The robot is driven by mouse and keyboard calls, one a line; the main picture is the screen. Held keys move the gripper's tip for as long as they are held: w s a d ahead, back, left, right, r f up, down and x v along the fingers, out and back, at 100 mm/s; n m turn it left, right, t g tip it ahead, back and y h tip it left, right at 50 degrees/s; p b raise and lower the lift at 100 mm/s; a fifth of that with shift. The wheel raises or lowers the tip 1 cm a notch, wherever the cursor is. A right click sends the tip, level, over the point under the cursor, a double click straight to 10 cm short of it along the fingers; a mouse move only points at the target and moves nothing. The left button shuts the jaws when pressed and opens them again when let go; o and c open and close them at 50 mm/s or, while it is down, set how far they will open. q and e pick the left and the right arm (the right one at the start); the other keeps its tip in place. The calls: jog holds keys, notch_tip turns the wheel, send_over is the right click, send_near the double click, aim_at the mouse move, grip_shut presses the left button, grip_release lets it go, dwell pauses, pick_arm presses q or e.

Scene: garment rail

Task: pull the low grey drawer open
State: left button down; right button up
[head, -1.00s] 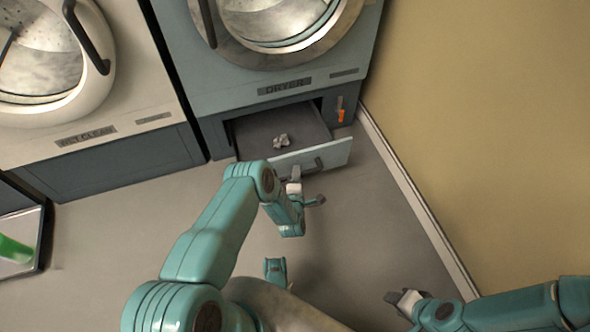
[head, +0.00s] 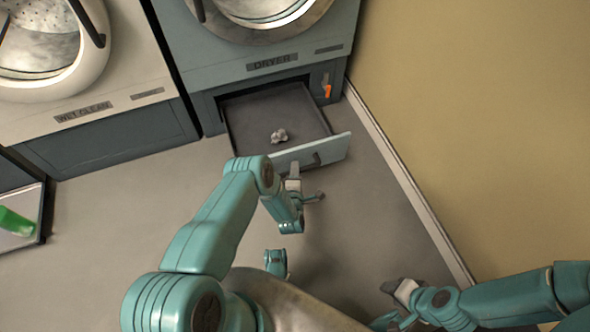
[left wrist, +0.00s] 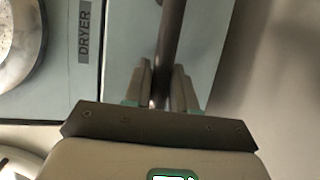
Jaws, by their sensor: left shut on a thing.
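The low grey drawer (head: 240,113) under the dryer stands part-way out, its dark inside showing. Its pale grey-blue front (head: 335,150) carries a dark bar handle (head: 316,158). My left gripper (head: 306,182) is at the handle, on the near side of the front. In the left wrist view the handle bar (left wrist: 172,45) runs between the fingers of my left gripper (left wrist: 162,92), which are shut on it. My right gripper (head: 394,287) is at the lower right, away from the drawer; its finger gap is unclear.
A pale lump (head: 279,136) lies inside the drawer. The dryer (head: 190,45) stands above it, with an orange item (head: 327,91) beside the opening. A wet-clean machine (head: 130,70) stands left. The tan wall (head: 480,130) is close on the right. Floor before the drawer is clear.

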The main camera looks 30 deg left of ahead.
pick_arm(q)
jog(key=shift+d, duration=0.2)
dwell(0.3)
jog(key=c, duration=1)
grip_release()
jog(key=shift+a, duration=0.1)
jog(key=shift+s, duration=0.1)
